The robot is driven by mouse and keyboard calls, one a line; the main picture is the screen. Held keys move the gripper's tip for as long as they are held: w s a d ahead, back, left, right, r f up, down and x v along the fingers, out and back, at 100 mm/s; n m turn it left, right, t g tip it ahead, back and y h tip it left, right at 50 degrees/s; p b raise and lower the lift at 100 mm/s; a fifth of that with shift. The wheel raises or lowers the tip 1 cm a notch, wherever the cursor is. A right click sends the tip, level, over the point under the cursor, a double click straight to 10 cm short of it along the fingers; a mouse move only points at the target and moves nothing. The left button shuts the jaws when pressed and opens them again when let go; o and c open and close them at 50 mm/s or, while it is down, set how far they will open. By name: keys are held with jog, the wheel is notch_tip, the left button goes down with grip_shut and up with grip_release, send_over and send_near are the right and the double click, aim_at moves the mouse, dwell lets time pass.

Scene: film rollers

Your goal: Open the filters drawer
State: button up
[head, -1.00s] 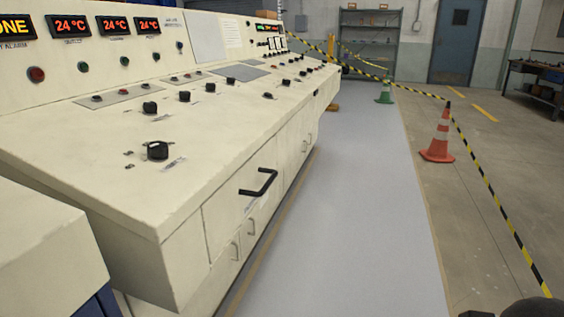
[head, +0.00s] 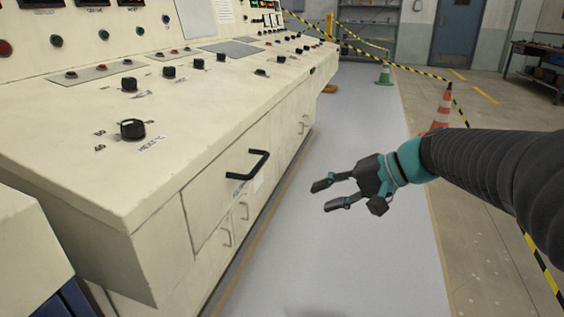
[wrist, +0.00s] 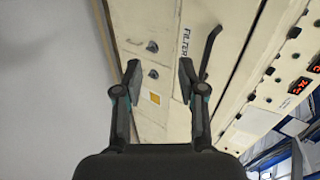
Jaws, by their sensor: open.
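The filters drawer (head: 212,205) is a cream front panel in the side of the long console, and it looks shut and flush. Its black bar handle (head: 250,165) stands out from the panel. In the wrist view the drawer front (wrist: 200,25) carries a label reading "FILTER", with the black handle (wrist: 209,50) to the right of it. My gripper (head: 325,196) is open and empty over the grey floor strip, to the right of the handle and apart from it. In the wrist view the handle lies just beyond the right finger of my gripper (wrist: 159,72), outside the jaws.
The console top (head: 75,140) carries several black knobs and buttons. Lower cabinet doors with small grey handles (head: 227,237) sit below the drawer. An orange cone (head: 442,108) and striped barrier tape stand to the right. The grey floor strip (head: 330,260) beside the console is clear.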

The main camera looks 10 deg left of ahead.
aim_at(260, 163)
jog(key=w+a+r+y, duration=0.2)
jog(key=w+a+y, duration=0.3)
jog(key=w, duration=0.5)
jog(key=x, duration=1.3)
jog(key=shift+a+f, duration=0.1)
jog(key=shift+f, duration=0.25)
grip_shut()
